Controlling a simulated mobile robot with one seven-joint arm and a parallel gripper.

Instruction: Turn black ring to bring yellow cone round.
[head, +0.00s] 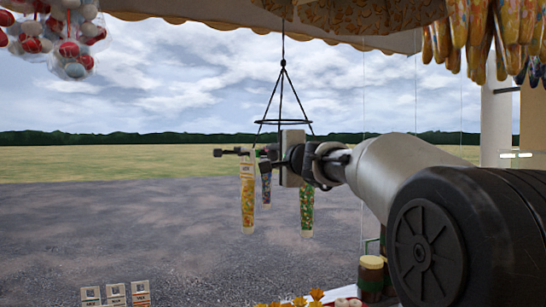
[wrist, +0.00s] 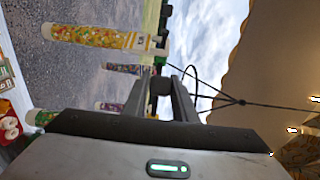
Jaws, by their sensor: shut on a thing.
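The black ring (head: 296,122) hangs level from cords that meet above it. Part of its rim shows in the wrist view (wrist: 194,72). The yellow cone (head: 248,200) hangs at the ring's left and shows in the wrist view (wrist: 90,37). A dark purple cone (head: 266,188) hangs just right of it, and a green cone (head: 306,207) hangs farther right, below my gripper. My gripper (wrist: 161,82) is shut on a small black part at the ring. My gripper hides part of the ring's underside in the head view.
Bags of red and white sweets (head: 75,38) hang at top left. Yellow patterned cones (head: 490,28) hang at top right. Small price cards (head: 115,294) stand at lower left. Jars (head: 371,277) stand below my arm. The space left of the ring looks clear.

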